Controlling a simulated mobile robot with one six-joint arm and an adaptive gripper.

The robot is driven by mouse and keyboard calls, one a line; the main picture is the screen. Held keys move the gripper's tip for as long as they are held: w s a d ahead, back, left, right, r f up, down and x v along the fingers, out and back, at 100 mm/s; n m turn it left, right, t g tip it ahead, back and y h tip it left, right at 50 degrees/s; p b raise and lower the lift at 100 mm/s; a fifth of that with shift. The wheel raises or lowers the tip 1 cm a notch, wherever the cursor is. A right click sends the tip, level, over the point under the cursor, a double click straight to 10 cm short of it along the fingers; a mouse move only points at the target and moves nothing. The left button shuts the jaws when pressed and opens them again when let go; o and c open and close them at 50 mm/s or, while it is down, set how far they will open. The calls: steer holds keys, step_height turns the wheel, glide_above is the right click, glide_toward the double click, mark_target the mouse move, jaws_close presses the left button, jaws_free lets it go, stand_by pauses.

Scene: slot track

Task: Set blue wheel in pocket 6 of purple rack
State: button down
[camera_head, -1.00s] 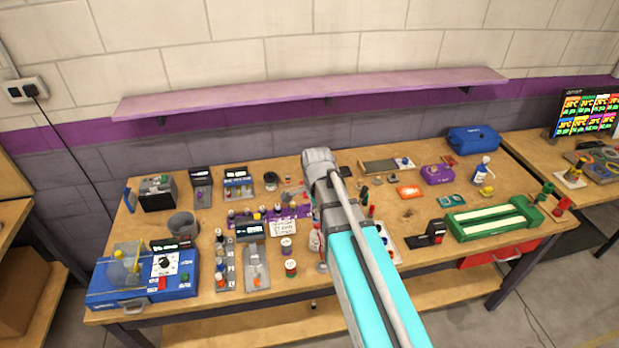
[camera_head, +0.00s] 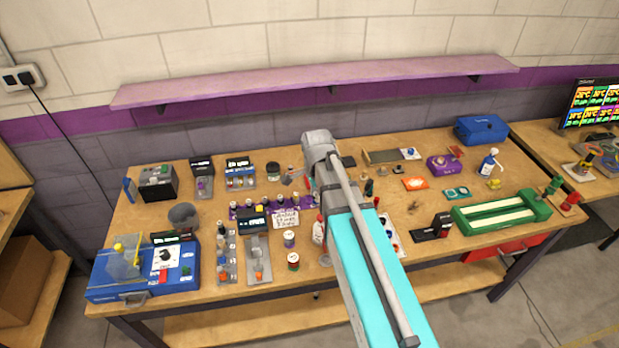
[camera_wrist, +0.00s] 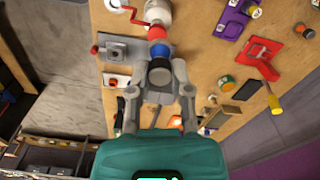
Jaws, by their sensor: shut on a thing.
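In the wrist view my gripper (camera_wrist: 161,70) has its two fingers closed on a round piece with a dark grey face and a blue band behind it, which I take for the blue wheel (camera_wrist: 159,50). A red piece shows just beyond it, and I cannot tell whether they touch. In the head view my arm hides the gripper and the wheel. The purple rack (camera_head: 240,213) lies across the middle of the bench, left of my arm, with several small wheels along it. Its right end is partly hidden by my arm, and its pocket numbers are too small to read.
A white card (camera_head: 286,219) stands at the rack's front. Small spools (camera_head: 289,239) and a grey stand (camera_head: 258,260) are nearer the front edge. A blue machine (camera_head: 145,275) is at left, a green tray (camera_head: 500,213) at right. A pink shelf (camera_head: 320,82) hangs above.

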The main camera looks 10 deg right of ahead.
steer(key=w+d+f+b, duration=0.1)
steer(key=w+f+b, duration=0.4)
steer(key=w, duration=0.4)
steer(key=w+d+f+b, duration=0.1)
steer(key=w+f+b, duration=0.5)
steer(key=w, duration=0.3)
steer(key=shift+w+d+f, duration=0.15)
steer(key=shift+w, duration=0.15)
steer(key=shift+f, duration=0.15)
steer(key=shift+f+b, duration=3.45)
steer(key=shift+b, duration=0.25)
steer(key=shift+f, duration=0.25)
steer(key=shift+c, duration=2.4)
jaws_free()
steer(key=shift+r, duration=0.1)
